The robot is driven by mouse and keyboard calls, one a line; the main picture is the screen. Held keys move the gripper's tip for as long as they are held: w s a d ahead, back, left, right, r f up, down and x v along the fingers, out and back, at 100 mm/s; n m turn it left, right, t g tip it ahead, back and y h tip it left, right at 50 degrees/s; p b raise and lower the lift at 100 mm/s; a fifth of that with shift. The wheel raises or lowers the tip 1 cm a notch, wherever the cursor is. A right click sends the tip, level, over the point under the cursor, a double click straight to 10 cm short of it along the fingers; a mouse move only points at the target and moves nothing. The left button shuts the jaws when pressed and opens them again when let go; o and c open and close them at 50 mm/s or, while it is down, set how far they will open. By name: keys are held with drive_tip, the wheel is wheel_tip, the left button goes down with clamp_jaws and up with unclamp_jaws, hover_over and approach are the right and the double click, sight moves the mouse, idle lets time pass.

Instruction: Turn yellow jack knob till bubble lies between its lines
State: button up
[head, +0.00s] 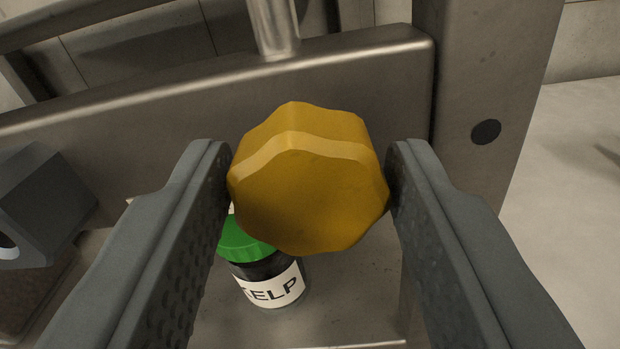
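The yellow jack knob (308,195), a lobed knob, fills the middle of the head view. My gripper (309,172) has one finger on each side of it, and both fingertips appear to touch the knob's sides. The fingers look closed on the knob, near its mid-height in the picture. No bubble, level vial or lines show in this view. What lies directly behind the knob is hidden.
A jar labelled KELP with a green lid (268,272) stands below and behind the knob, partly covered. A metal rail (180,110) and post (495,75) stand behind. A grey block (35,205) is at left. Pale floor (585,190) is clear at right.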

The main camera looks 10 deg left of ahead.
drive_tip(key=c, duration=0.4)
drive_tip(key=shift+m, duration=1.8)
drive_tip(key=shift+m, duration=1.1)
drive_tip(key=o, duration=0.9)
